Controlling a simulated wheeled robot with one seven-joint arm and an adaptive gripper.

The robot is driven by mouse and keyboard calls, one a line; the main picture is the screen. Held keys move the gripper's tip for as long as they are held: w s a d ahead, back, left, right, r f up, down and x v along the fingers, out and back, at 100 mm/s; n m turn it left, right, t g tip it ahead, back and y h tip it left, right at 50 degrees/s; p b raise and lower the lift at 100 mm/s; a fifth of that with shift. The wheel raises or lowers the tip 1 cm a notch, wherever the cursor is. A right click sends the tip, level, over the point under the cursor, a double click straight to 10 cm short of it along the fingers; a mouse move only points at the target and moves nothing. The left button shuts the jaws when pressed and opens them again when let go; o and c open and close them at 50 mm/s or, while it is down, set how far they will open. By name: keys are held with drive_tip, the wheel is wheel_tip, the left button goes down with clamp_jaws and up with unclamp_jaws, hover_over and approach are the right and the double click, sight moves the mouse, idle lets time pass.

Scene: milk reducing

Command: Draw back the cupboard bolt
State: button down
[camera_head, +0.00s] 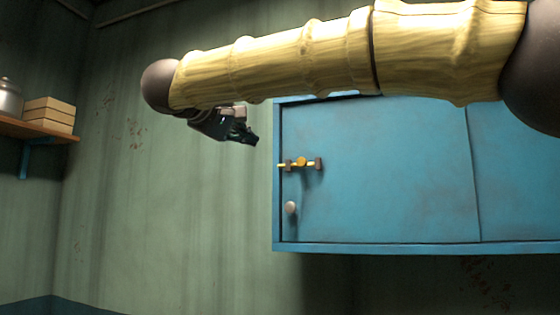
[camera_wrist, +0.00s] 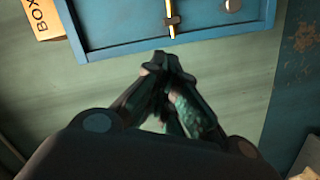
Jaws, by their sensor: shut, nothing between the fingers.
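The blue cupboard (camera_head: 380,180) hangs on the green wall, its door shut. A yellow bolt (camera_head: 310,164) lies level near the door's left edge, in brown brackets, with a round yellow handle (camera_head: 301,161) between them. Its left end reaches the cupboard's left frame. In the wrist view the bolt (camera_wrist: 172,32) shows just beyond my fingertips, its handle out of frame. My gripper (camera_head: 254,139) is left of the cupboard, somewhat higher than the bolt and apart from it. In the wrist view my gripper (camera_wrist: 166,62) has its fingertips together, with nothing between them.
A round knob (camera_head: 291,208) sits on the door below the bolt. A wooden shelf (camera_head: 35,129) at the far left holds a metal pot (camera_head: 10,98) and a wooden box (camera_head: 50,114). An orange box (camera_wrist: 44,18) shows beside the cupboard in the wrist view.

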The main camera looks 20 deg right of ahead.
sight(294, 164)
drive_tip(key=p+x, duration=0.1)
drive_tip(key=x, duration=0.2)
drive_tip(key=p+x, duration=0.1)
drive_tip(key=x, duration=0.2)
drive_tip(key=s+d+p+x, duration=0.1)
drive_tip(key=x, duration=0.2)
drive_tip(key=shift+w+d+r, duration=0.15)
drive_tip(key=shift+w+d, duration=0.05)
drive_tip(key=shift+w, duration=0.05)
drive_tip(key=d, duration=0.1)
drive_tip(key=s+d+f, duration=0.1)
drive_tip(key=s+d, duration=0.1)
drive_tip(key=shift+f+p, duration=0.35)
drive_tip(key=shift+f, duration=0.05)
drive_tip(key=shift+d, duration=0.1)
